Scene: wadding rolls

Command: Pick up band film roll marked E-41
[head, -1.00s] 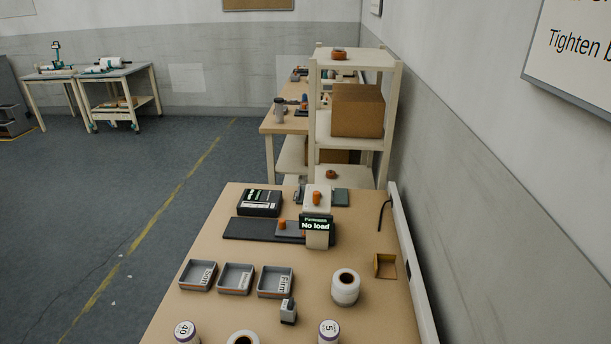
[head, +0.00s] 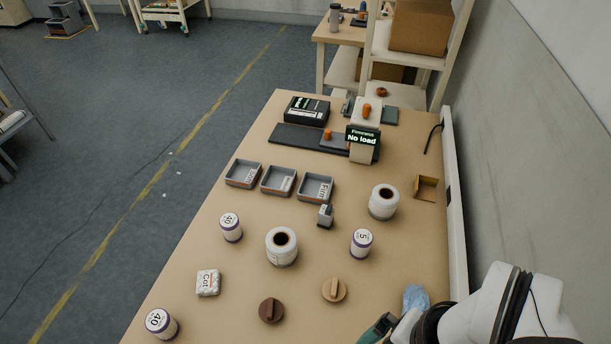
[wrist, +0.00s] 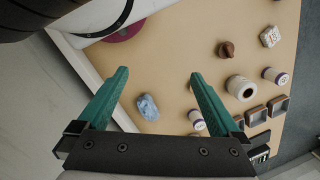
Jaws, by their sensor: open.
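No marking E-41 can be read on any roll. Two wide white rolls with dark cores stand on the table, one mid-table (head: 281,258) and one farther right (head: 384,209); any marks on them are too small to read. Smaller purple-banded rolls stand marked 40 (head: 231,234), 40 (head: 161,324) and 5 (head: 361,242). My gripper (wrist: 159,72) is open and empty, its green fingers wide apart over the table's near right part. In the head view only a green piece of it shows at the bottom edge. In the wrist view a wide roll (wrist: 247,95) lies right of the fingers.
A blue crumpled item (head: 415,297) lies near my arm and shows between the fingers in the wrist view (wrist: 147,107). Two knobbed discs, brown (head: 271,311) and tan (head: 334,290), and a cotton pack (head: 208,283) lie nearby. Trays (head: 278,180) and a display reading No load (head: 362,138) stand farther back.

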